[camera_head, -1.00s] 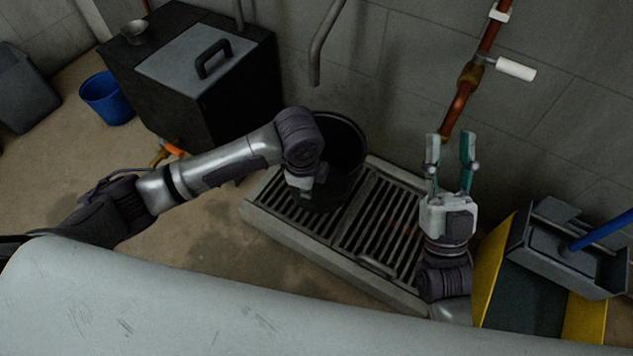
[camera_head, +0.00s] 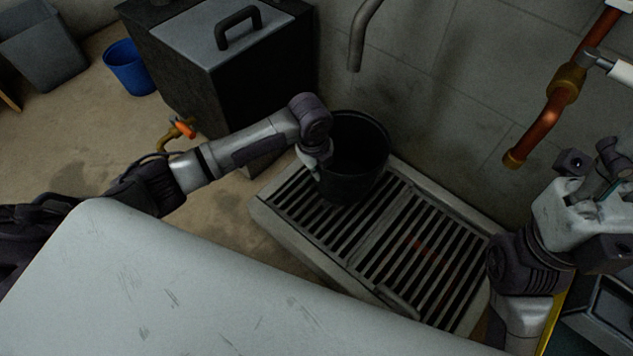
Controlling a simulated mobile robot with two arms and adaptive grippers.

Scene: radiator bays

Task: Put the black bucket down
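The black bucket (camera_head: 362,178) is upright over the left part of the grey slatted floor grate (camera_head: 400,262). Its base appears to meet the slats, though I cannot tell for certain that it rests on them. My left gripper (camera_head: 318,164) is at the bucket's left side, by its rim. Its fingertips are hidden by my wrist and the bucket wall, so its grip does not show. My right gripper (camera_head: 604,185) is at the right edge, away from the bucket and partly cut off. Its finger opening is not clear.
A dark box with a handled lid (camera_head: 236,50) stands behind left, with a brass tap (camera_head: 177,130) low on it. A blue bucket (camera_head: 130,68) is farther left. A bent pipe (camera_head: 358,38) hangs above the black bucket. The grate's right half is clear.

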